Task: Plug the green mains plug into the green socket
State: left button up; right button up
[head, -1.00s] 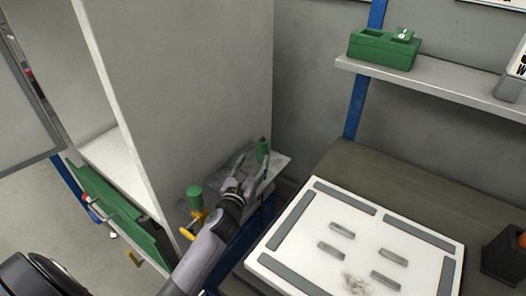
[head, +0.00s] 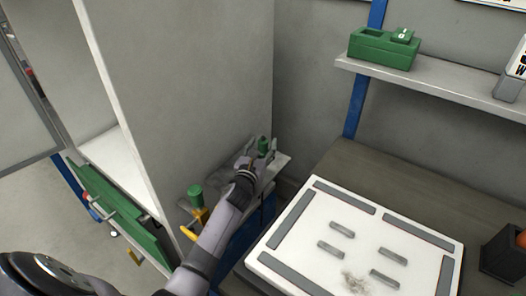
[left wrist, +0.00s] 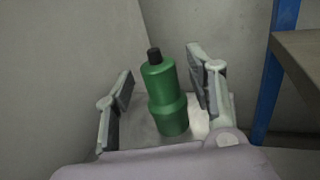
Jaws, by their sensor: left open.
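A green stepped cylinder with a black tip, which may be the green plug (head: 264,145), stands upright on a small grey shelf (head: 281,161) beside the cabinet. It also shows in the left wrist view (left wrist: 165,98). My left gripper (head: 260,152) is open, with one finger on each side of it in the left wrist view (left wrist: 160,68). A gap shows on both sides, so the fingers look apart from it. A second green cylinder (head: 195,193) stands nearer, by a yellow part. I cannot identify the green socket for certain. My right gripper is not in view.
A tall grey cabinet wall (head: 180,100) rises just left of my left gripper. A white panel with grey bars (head: 355,240) lies on the bench (head: 400,175) to the right. A green box (head: 383,50) sits on the upper shelf (head: 440,80). A black holder (head: 503,258) stands far right.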

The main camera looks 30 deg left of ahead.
pick_arm(q)
jog(key=shift+c, duration=0.4)
grip_shut()
